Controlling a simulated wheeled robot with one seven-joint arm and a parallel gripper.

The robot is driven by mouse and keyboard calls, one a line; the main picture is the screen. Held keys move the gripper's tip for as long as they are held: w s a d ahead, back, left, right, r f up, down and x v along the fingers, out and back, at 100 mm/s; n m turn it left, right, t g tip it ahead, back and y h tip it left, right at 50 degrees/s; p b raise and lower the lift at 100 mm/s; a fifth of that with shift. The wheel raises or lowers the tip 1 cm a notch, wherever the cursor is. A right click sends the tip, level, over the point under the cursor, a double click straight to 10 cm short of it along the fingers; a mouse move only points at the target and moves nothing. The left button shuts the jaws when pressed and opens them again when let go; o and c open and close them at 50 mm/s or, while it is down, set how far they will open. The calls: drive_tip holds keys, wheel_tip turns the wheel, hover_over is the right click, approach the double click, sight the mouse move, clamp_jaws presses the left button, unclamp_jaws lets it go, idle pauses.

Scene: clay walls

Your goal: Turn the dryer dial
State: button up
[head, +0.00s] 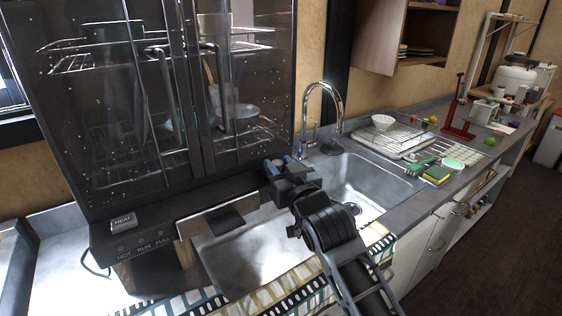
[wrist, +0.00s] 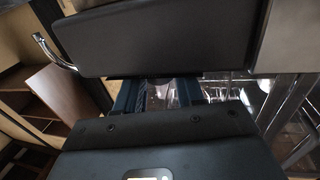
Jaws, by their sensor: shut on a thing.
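The dryer (head: 170,90) is a tall dark cabinet with glass doors and dishes on racks inside. A small grey block marked HEAT (head: 122,221) sits at the left of its lower front panel, above the words HOT, RUN and FULL. I cannot make out a separate dial. My gripper (head: 276,168) is in front of the dryer's lower right corner, well right of the HEAT block. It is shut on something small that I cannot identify. In the wrist view its fingers (wrist: 157,95) reach toward a large dark block (wrist: 155,40) that covers the tips.
The steel sink (head: 355,182) and tap (head: 330,95) are right of my gripper. A dish rack (head: 410,136), sponge (head: 437,175) and green brush (head: 418,166) stand farther right.

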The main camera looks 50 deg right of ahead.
drive_tip(key=shift+w+a+f+m+g+h+b, duration=0.1)
drive_tip(key=shift+f+m+g+h+b, duration=0.15)
drive_tip(key=shift+m+g+h+b, duration=0.55)
drive_tip(key=shift+h+b, duration=0.4)
drive_tip(key=shift+r+m+g+h+b, duration=0.1)
drive_tip(key=shift+m+g+h+b, duration=0.2)
drive_tip(key=shift+m+h+b, duration=0.3)
drive_tip(key=o, duration=0.8)
drive_tip(key=shift+c, duration=0.2)
drive_tip(key=shift+r, duration=0.1)
drive_tip(key=b+v, duration=0.2)
drive_tip(key=v, duration=0.6)
drive_tip(key=shift+w, duration=0.1)
